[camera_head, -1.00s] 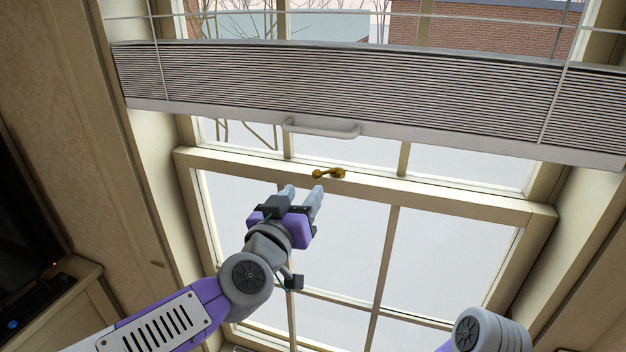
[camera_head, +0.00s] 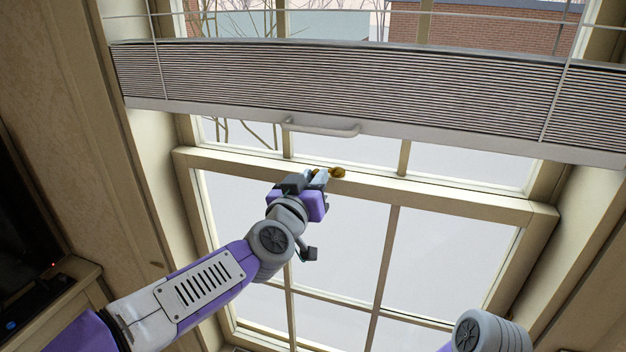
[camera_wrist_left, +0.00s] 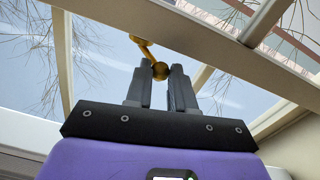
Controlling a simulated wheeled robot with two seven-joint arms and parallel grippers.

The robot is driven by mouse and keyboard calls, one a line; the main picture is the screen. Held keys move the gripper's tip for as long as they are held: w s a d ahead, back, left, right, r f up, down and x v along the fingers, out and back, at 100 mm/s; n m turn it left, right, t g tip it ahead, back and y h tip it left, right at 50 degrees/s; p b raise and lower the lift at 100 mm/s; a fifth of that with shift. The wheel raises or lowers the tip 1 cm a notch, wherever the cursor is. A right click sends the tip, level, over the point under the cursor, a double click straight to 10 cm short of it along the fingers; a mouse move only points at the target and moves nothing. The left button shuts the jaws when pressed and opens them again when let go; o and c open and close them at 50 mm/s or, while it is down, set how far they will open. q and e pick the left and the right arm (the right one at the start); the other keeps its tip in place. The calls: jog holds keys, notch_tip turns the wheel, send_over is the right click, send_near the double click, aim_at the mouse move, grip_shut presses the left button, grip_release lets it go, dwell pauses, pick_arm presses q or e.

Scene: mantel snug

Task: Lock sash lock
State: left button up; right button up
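The brass sash lock (camera_head: 338,172) sits on the window's meeting rail, and my left gripper hides part of it in the head view. In the left wrist view the sash lock (camera_wrist_left: 146,50) shows its base on the rail and a lever ending in a round knob. My left gripper (camera_head: 315,174) is at the lock's left side. My right gripper is out of view; only part of my right arm shows at lower right.
A pleated blind (camera_head: 330,95) with a white handle (camera_head: 320,128) hangs just above the meeting rail (camera_head: 440,196). Window muntins and panes lie below the rail. A dark screen and a cabinet (camera_head: 55,305) stand at the far left.

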aim_at(360, 183)
pick_arm(q)
grip_shut()
jog(key=d+n+y+p, duration=0.2)
jog(key=n+y+p, duration=0.1)
jog(key=y+p, duration=0.2)
jog(key=s+d+n+y+p, duration=0.1)
jog(key=d+n+y+p, duration=0.1)
jog(key=n+y+p, duration=0.1)
jog(key=s+d+n+g+y+p, duration=0.1)
jog(key=d+n+y+p, duration=0.1)
jog(key=y+p, duration=0.4)
jog(key=shift+r+n+y+p, duration=0.15)
jog(key=shift+n+y+p, duration=0.15)
jog(key=shift+n+p, duration=0.65)
jog(key=n+g+y+p, duration=0.1)
jog(key=d+n+g+y, duration=0.1)
jog(key=y, duration=0.1)
jog(key=shift+w+d+g+p, duration=0.15)
jog(key=shift+d+g+p, duration=0.15)
jog(key=shift+p, duration=0.1)
jog(key=shift+w+d+f+n+g+y, duration=0.15)
jog(key=shift+d+n+g+y, duration=0.15)
jog(key=shift+n+g+y, duration=0.3)
jog(key=shift+w+d+f+n+g+y, duration=0.1)
jog(key=shift+d+n+g+y, duration=0.2)
jog(key=shift+n+g+y, duration=0.3)
jog(key=shift+r, duration=0.1)
jog(key=o, duration=0.6)
grip_release()
jog(key=shift+w, duration=0.1)
